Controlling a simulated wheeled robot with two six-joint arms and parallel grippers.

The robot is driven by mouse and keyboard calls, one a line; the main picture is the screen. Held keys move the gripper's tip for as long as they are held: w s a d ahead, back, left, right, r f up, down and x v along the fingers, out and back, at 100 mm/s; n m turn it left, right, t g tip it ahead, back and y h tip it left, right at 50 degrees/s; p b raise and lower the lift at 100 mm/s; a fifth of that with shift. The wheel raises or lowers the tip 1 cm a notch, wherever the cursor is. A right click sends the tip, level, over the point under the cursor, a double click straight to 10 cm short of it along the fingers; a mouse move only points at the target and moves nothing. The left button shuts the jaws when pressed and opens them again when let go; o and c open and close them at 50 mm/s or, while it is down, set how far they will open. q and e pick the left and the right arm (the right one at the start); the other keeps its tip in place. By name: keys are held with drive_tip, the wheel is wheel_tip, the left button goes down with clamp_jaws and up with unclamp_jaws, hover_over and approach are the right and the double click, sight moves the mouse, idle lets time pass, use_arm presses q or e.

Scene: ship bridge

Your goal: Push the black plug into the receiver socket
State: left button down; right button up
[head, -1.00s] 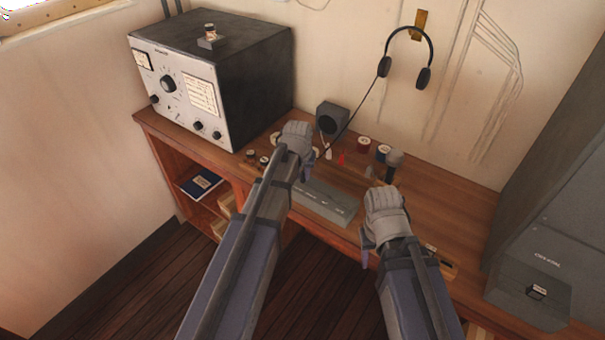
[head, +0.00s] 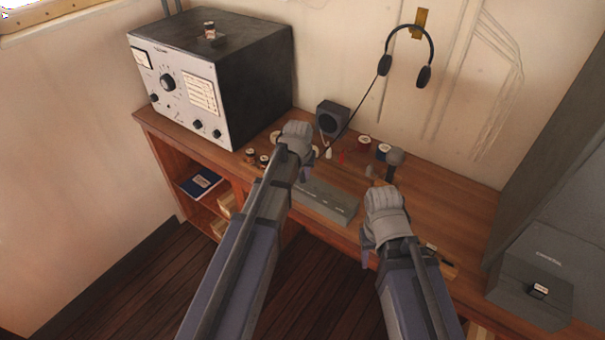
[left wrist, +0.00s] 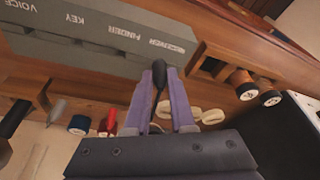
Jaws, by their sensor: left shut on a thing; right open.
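The grey jack box (head: 328,202) lies on the desk. In the left wrist view its labelled face (left wrist: 100,48) reads VOICE, KEY, FINDER and RECEIVER. My left gripper (head: 304,172) is at the box's left end in the head view. In the left wrist view its purple fingers (left wrist: 161,82) are shut on the black plug (left wrist: 159,72), close to the RECEIVER label. The receiver socket is hidden, and I cannot tell whether the plug's tip is in it. My right gripper (head: 368,258) is open by the desk's front edge, its fingers mostly hidden.
A radio set (head: 205,80) stands at the back left, a small speaker (head: 332,119) behind the box. A microphone (head: 394,160) and several small jars and spools stand nearby. Headphones (head: 425,75) hang on the wall. A grey case (head: 532,290) is at the right.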

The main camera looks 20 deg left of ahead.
idle(0.7)
use_arm(q)
drive_tip(key=c, duration=0.7)
unclamp_jaws()
drive_tip(key=p+v, duration=0.7)
drive_tip(key=shift+s+r, duration=0.2)
drive_tip(key=shift+r, duration=0.1)
drive_tip(key=s+d+f+m+g+b, duration=0.1)
drive_tip(key=s+d+f+b, duration=0.1)
drive_tip(key=s, duration=0.5)
drive_tip(key=s+d+f+m+g+b, duration=0.1)
drive_tip(key=s+d+f+m+b, duration=0.1)
drive_tip(key=s+d, duration=0.4)
drive_tip(key=s+d+f+m+g+y+b, duration=0.1)
drive_tip(key=s+d+f+b, duration=0.3)
drive_tip(key=s, duration=0.4)
drive_tip(key=shift+s+d+f+m+g, duration=0.15)
drive_tip(key=shift+d+f+m+g, duration=0.35)
drive_tip(key=shift+f, duration=0.3)
